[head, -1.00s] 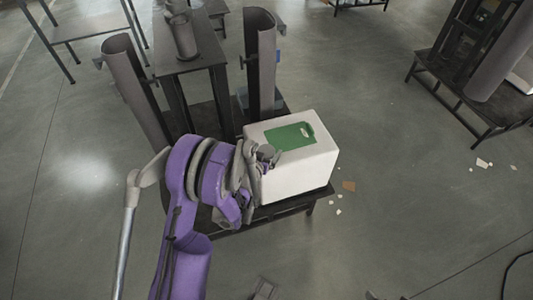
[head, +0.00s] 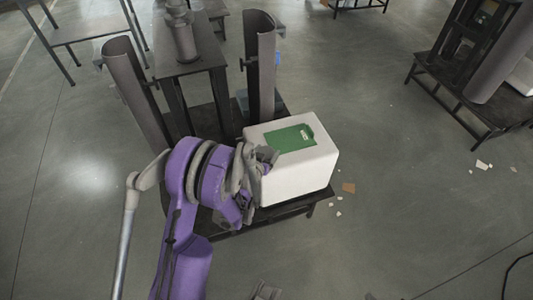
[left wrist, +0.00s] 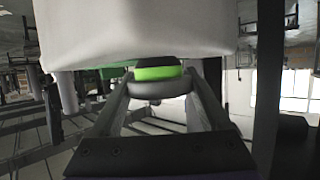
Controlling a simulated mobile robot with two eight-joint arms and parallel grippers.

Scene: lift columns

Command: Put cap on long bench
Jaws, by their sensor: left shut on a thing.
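My left gripper (head: 262,162) is at the left side of a white block (head: 297,178), close to its upper edge. In the left wrist view the fingers (left wrist: 158,92) are closed around a rounded grey thing with a bright green band (left wrist: 157,73), which seems to be the cap. The white block fills the top of that view, just beyond it. In the head view the held thing is mostly hidden by the hand. The white block stands on a dark low bench (head: 283,203). I cannot tell which bench is the long one.
A green panel (head: 287,139) lies on top of the block. Curved grey columns (head: 137,92) (head: 261,62) stand behind it. A dark table (head: 186,67) bears a grey cylinder (head: 184,40). Another dark bench (head: 459,97) is at right. Floor between is mostly clear, with small scraps.

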